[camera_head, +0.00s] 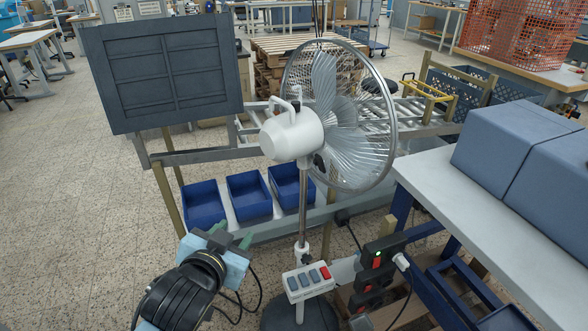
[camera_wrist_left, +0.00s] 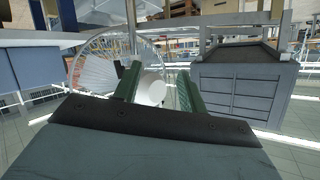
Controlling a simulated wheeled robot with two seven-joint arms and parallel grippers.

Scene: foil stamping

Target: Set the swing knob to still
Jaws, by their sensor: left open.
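A white pedestal fan (camera_head: 292,134) stands in the middle of the head view, its wire cage facing right and away. A small white upright piece, which looks like the swing knob (camera_head: 297,92), sits on top of the motor housing beside a looped handle. Its setting is too small to tell. My left gripper (camera_head: 232,235) is open and empty, low and left of the fan pole, well below the housing. In the left wrist view, which looks upside down, the white housing (camera_wrist_left: 151,90) shows beyond the gap between the green fingers (camera_wrist_left: 157,88). My right gripper is not in view.
A switch box (camera_head: 308,282) with grey keys and a red one is on the pole. Blue bins (camera_head: 250,197) stand behind my left gripper, below a dark panel (camera_head: 165,75). Black power units (camera_head: 378,258) and a table (camera_head: 480,200) stand right.

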